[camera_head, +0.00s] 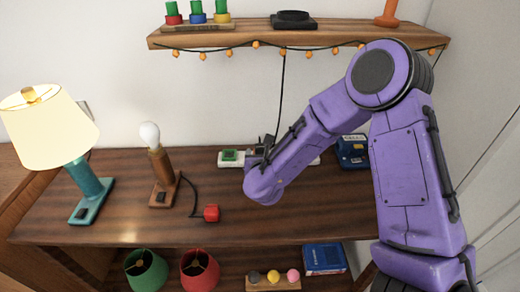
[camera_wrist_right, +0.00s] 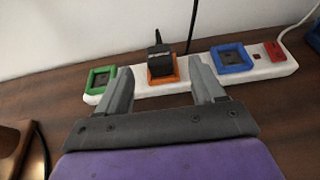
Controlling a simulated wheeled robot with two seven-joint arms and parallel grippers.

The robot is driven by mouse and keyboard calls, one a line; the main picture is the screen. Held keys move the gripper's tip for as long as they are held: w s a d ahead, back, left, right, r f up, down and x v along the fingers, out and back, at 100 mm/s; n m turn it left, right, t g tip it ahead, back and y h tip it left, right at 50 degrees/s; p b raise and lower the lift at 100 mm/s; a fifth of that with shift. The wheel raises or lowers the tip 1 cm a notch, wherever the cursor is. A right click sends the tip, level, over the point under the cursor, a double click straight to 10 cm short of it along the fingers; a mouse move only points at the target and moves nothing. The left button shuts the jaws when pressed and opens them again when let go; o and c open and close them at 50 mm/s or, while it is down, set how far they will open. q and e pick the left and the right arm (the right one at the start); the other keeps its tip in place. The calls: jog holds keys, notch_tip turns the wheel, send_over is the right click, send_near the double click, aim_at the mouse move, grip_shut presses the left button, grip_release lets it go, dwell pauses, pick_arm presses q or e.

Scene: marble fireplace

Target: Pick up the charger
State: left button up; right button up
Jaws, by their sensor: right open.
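The charger is a small black block (camera_wrist_right: 161,58) plugged into the orange-framed socket (camera_wrist_right: 163,78) of a white power strip (camera_wrist_right: 145,89). A cable rises behind it up the wall. My right gripper (camera_wrist_right: 159,66) is open in the right wrist view, one finger to the left of the charger and one to the right, with gaps on both sides. In the head view the purple right arm (camera_head: 405,160) reaches down to the strip (camera_head: 235,163) and partly hides it and the charger. My left gripper is not in view.
The strip also has a green socket (camera_wrist_right: 101,79), a blue socket (camera_wrist_right: 231,59) and a red switch (camera_wrist_right: 274,51). A lit lamp (camera_head: 50,127), a bare-bulb lamp (camera_head: 160,172) and a red plug (camera_head: 212,213) are on the left. A wall shelf (camera_head: 240,38) is above.

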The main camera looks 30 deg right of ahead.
aim_at(259, 149)
jog(key=p+x, duration=0.1)
jog(key=x, duration=0.4)
jog(key=shift+w, duration=0.4)
jog(key=shift+w+d+f, duration=0.2)
jog(key=shift+w+d, duration=0.1)
jog(key=shift+d, duration=0.05)
jog(key=c, duration=1.1)
jog(key=shift+o, duration=0.2)
